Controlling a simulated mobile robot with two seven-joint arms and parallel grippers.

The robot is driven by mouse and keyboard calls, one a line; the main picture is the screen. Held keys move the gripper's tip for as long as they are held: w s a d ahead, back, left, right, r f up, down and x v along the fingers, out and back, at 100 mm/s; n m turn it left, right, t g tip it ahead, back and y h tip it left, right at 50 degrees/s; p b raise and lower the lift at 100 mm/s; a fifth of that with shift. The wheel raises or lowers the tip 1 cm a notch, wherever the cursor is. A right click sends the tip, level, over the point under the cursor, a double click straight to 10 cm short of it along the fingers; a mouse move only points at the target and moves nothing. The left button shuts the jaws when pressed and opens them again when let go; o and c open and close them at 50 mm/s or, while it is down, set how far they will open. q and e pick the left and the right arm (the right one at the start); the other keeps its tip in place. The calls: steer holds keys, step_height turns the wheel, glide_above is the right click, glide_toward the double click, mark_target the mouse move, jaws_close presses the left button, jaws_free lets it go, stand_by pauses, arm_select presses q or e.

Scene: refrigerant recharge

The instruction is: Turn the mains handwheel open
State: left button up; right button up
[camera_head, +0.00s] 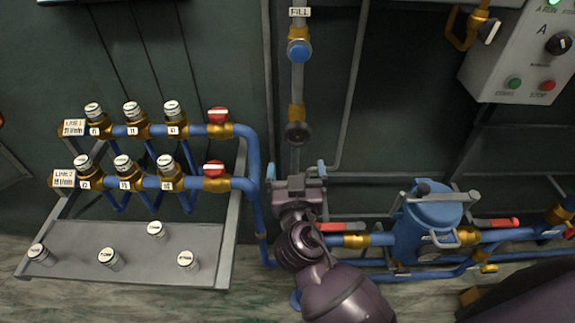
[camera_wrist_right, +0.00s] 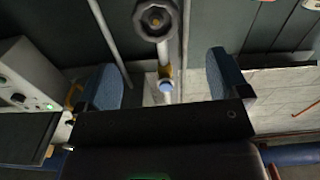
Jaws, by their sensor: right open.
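A dark round handwheel (camera_head: 298,132) sits on the vertical pipe in the middle of the wall. It also shows at the top of the right wrist view (camera_wrist_right: 155,18), with a brass-coloured centre. I see no label marking it as the mains. A blue round knob (camera_head: 299,50) sits higher on the same pipe, under a FILL label. My right gripper (camera_head: 296,170) is just below the dark handwheel, with its blue-padded fingers spread apart. In the right wrist view the gap between the fingers (camera_wrist_right: 164,80) is empty of any held object. My left gripper is out of view.
Blue pipes with valves and two red knobs (camera_head: 217,116) stand left above a grey shelf (camera_head: 130,240) holding several caps. A blue canister (camera_head: 430,218) and red-handled valves (camera_head: 497,223) are at lower right. A control box (camera_head: 500,75) hangs upper right.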

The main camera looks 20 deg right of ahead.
mark_target(297, 138)
steer(key=shift+m, duration=0.4)
steer(key=shift+d+p+x, duration=0.2)
steer(key=shift+p+x, duration=0.65)
steer(key=shift+x, duration=1.8)
steer(key=shift+p+x, duration=0.4)
steer(key=shift+x, duration=1.5)
steer(key=shift+c, duration=0.2)
steer(key=shift+s+f, duration=0.1)
steer(key=shift+f, duration=0.05)
steer(key=c, duration=0.9)
steer(key=shift+o, duration=0.2)
steer(key=n+p, duration=0.1)
steer(key=n, duration=0.3)
arm_select(q)
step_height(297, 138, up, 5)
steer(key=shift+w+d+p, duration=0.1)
steer(key=shift+p, duration=0.2)
arm_select(e)
steer(key=shift+n, duration=0.4)
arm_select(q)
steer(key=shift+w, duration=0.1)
